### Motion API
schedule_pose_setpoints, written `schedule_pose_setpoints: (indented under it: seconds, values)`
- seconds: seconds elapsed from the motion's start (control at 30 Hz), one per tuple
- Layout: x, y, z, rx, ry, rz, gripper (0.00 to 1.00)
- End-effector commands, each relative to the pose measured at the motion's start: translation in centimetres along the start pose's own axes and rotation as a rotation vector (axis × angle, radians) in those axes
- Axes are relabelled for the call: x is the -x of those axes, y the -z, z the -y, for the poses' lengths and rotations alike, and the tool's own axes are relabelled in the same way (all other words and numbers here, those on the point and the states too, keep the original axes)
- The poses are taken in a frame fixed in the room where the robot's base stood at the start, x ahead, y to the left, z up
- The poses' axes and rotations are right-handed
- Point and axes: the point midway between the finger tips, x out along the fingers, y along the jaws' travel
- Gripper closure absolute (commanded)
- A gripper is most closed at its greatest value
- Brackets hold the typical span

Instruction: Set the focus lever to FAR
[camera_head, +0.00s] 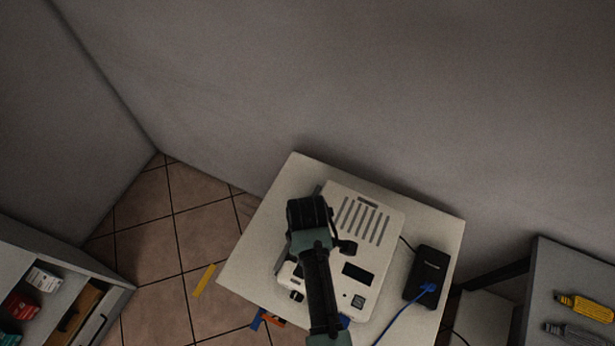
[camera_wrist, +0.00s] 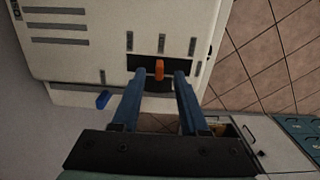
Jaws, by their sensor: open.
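A cream-white device (camera_head: 384,256) with a slotted vent lies on the small table (camera_head: 444,226). In the wrist view, the device body (camera_wrist: 110,35) shows an orange lever (camera_wrist: 159,69) in a dark slot. Grey marks stand beside the slot, and the lever lines up with the middle one (camera_wrist: 161,43). I cannot read any FAR label. My gripper (camera_wrist: 160,76) is open, its two blue fingers on either side of the lever with gaps. In the head view my gripper (camera_head: 309,212) is over the device's left part and hides the lever.
A black box (camera_head: 428,272) with a blue cable (camera_head: 402,314) stands right of the device. A blue piece (camera_wrist: 103,99) shows beside the device in the wrist view. A shelf with small boxes (camera_head: 44,279) is at left; a grey surface with connectors (camera_head: 585,307) is at right.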

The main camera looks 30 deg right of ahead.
Motion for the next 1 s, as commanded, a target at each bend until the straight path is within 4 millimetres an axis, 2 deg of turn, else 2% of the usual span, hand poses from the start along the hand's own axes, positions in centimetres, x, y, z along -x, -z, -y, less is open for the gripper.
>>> schedule_pose_setpoints:
  seconds: [0.2, 0.57, 0.6, 0.67, 0.83, 1.0]
  values:
    - [-2.1, 0.0, -0.1, -0.001, 0.001, 0.000, 0.56]
    - [-2.6, 0.0, -0.1, -0.001, -0.001, -0.001, 0.56]
    - [-2.6, 0.0, -0.1, -0.001, -0.001, -0.001, 0.58]
    - [-2.6, 0.0, -0.1, -0.001, -0.001, -0.001, 0.69]
    - [-2.6, 0.0, -0.1, -0.001, -0.001, -0.001, 0.99]
    - [-2.6, 0.0, -0.1, -0.001, -0.001, -0.001, 1.00]
